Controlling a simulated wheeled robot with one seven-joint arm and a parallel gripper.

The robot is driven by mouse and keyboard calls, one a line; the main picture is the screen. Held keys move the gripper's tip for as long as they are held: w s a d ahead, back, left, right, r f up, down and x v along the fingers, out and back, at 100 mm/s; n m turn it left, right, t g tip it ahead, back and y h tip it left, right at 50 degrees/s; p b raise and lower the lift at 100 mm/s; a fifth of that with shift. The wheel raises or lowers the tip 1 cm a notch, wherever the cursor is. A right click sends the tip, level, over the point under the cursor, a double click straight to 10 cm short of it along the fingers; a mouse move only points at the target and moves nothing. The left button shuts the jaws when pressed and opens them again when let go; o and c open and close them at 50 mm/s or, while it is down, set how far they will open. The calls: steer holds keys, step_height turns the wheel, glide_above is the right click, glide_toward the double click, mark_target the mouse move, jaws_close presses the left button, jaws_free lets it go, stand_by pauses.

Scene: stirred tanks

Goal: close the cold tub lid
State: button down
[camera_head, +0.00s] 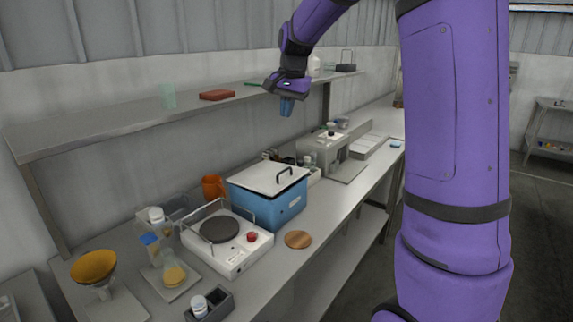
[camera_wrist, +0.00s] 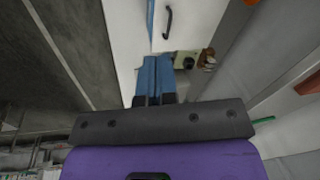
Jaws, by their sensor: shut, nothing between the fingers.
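The cold tub (camera_head: 283,208) is a blue box on the bench, in the middle of the head view. Its white lid (camera_head: 262,178) lies flat across the top, with a dark bar handle (camera_head: 285,174). I cannot tell whether the lid is fully seated. My gripper (camera_head: 287,112) is up at shelf height, above and beyond the tub, pointing down and touching nothing. In the wrist view its blue fingers (camera_wrist: 158,62) are together and empty. The lid (camera_wrist: 190,28) and its handle (camera_wrist: 168,20) show past the fingertips.
A hot plate (camera_head: 228,240) with a wire rail stands in front of the tub, and an orange mug (camera_head: 212,188) at its left. A round wooden disc (camera_head: 298,239) lies at the bench edge. The shelf (camera_head: 130,122) runs along the wall behind. Grey equipment (camera_head: 325,146) stands beyond the tub.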

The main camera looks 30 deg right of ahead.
mark_target(285, 170)
steer(key=w+d+f+m+g, duration=0.1)
steer(key=w+d+f+m, duration=0.2)
steer(key=w+d+f, duration=0.55)
steer(key=f, duration=0.4)
steer(key=w+a+f, duration=0.1)
steer(key=f, duration=0.4)
steer(key=w+a+f, duration=0.1)
steer(key=f, duration=0.4)
steer(key=shift+w+a, duration=0.15)
steer(key=shift+w, duration=0.1)
steer(key=shift+s+f, duration=0.3)
steer(key=shift+f, duration=0.35)
steer(key=shift+s+f, duration=0.25)
steer(key=shift+f, duration=0.35)
step_height(285, 170, up, 14)
steer(key=s+d, duration=0.1)
steer(key=s, duration=0.1)
steer(key=shift+s+d, duration=0.15)
steer(key=shift+r, duration=0.15)
